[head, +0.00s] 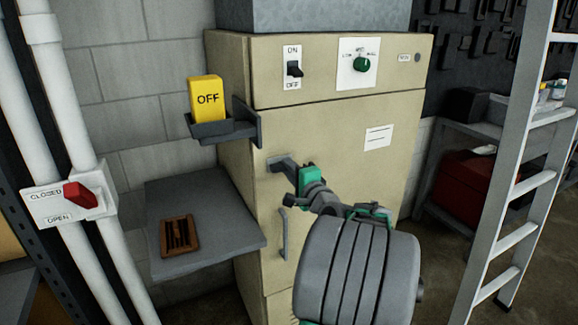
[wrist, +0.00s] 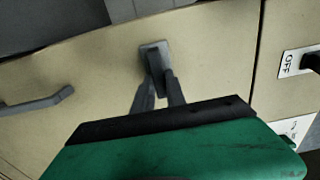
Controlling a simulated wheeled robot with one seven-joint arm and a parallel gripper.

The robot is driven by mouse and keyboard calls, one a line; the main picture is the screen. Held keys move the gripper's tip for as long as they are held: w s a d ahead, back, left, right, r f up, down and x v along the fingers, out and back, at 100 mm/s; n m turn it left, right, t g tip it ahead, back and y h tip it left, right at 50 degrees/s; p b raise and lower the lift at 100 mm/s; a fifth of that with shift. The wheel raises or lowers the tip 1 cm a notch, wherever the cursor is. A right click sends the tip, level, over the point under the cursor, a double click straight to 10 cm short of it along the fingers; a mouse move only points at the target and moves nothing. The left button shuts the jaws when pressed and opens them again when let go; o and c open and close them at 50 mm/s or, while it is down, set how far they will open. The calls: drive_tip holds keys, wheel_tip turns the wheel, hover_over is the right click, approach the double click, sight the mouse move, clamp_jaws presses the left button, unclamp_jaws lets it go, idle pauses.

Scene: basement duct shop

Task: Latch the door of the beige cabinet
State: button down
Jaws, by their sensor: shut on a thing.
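The beige cabinet (head: 340,120) stands in the middle of the head view, its lower door (head: 345,180) looking flush with the front. A grey latch (wrist: 155,46) sits on the door's upper left part. My gripper (head: 289,168) reaches it from the front right. In the wrist view my gripper (wrist: 158,82) has its two fingers close together on the latch. The fingers partly hide the latch, so its exact turn is unclear. A grey bar handle (head: 283,233) is lower on the door and also shows in the wrist view (wrist: 38,103).
A grey bracket holds a yellow OFF block (head: 206,99) left of the cabinet. Below it, a grey shelf (head: 200,205) carries a brown grille (head: 178,236). A switch (head: 293,69) and green dial (head: 360,64) are above the door. A ladder (head: 520,180) stands right.

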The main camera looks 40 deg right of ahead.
idle(0.4)
drive_tip(key=c, duration=1.4)
unclamp_jaws()
drive_tip(key=shift+o, duration=0.2)
drive_tip(key=b+v, duration=0.1)
drive_tip(key=v, duration=0.6)
drive_tip(key=shift+s+a, duration=0.2)
drive_tip(key=shift+s, duration=0.15)
